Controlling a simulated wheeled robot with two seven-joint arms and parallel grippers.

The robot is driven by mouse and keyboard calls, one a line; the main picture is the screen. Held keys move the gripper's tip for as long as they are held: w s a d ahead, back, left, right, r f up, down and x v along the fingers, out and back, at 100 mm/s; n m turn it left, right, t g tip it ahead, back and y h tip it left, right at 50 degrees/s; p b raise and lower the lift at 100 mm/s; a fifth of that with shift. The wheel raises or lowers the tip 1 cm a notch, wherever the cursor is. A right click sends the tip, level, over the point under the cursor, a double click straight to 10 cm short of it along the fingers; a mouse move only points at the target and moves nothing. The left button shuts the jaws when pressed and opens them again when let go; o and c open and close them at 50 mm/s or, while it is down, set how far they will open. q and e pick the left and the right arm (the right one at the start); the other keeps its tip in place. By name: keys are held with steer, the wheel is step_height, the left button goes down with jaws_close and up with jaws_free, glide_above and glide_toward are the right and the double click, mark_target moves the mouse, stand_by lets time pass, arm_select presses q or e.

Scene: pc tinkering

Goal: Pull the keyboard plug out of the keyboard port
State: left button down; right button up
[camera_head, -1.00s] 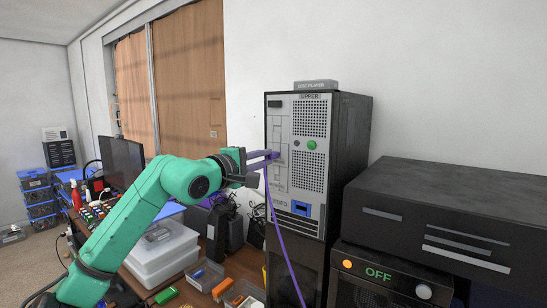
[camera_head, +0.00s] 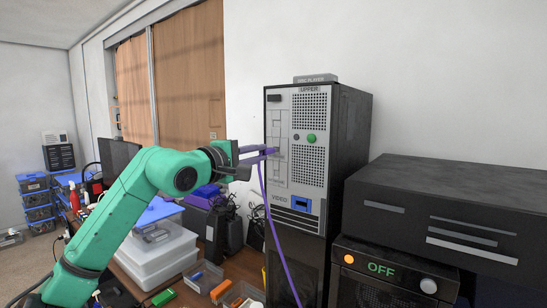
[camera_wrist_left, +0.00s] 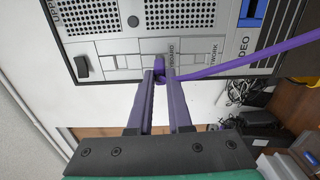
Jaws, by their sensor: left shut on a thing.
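The PC tower (camera_head: 349,150) stands upright with its port panel facing my left arm. My left gripper (camera_head: 268,152) is level with the middle of that panel and shut on the purple keyboard plug. In the left wrist view, its fingertips (camera_wrist_left: 160,77) close around the plug (camera_wrist_left: 159,62), right beside the KEYBOARD label. The purple cable (camera_wrist_left: 245,62) runs off to the right there; in the head view the cable (camera_head: 275,228) hangs down from the gripper. Whether the plug is still seated is hidden by the fingertips. My right gripper is out of view.
A black box with an OFF display (camera_head: 381,268) is at the right. White storage boxes (camera_head: 158,257) and loose cables lie below my left arm.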

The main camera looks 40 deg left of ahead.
arm_select(q)
steer(key=shift+s+f+b, duration=0.1)
steer(key=shift+s+b, duration=1.55)
steer(key=shift+b, duration=0.15)
steer(key=shift+s, duration=0.1)
steer(key=b, duration=0.2)
glide_toward(262, 152)
steer(key=shift+s+d+r, duration=0.1)
steer(key=shift+s+r, duration=0.3)
steer(key=shift+r, duration=0.4)
steer(key=shift+s+d+r, duration=0.1)
steer(key=shift+s+r, duration=0.25)
steer(key=shift+r, duration=0.4)
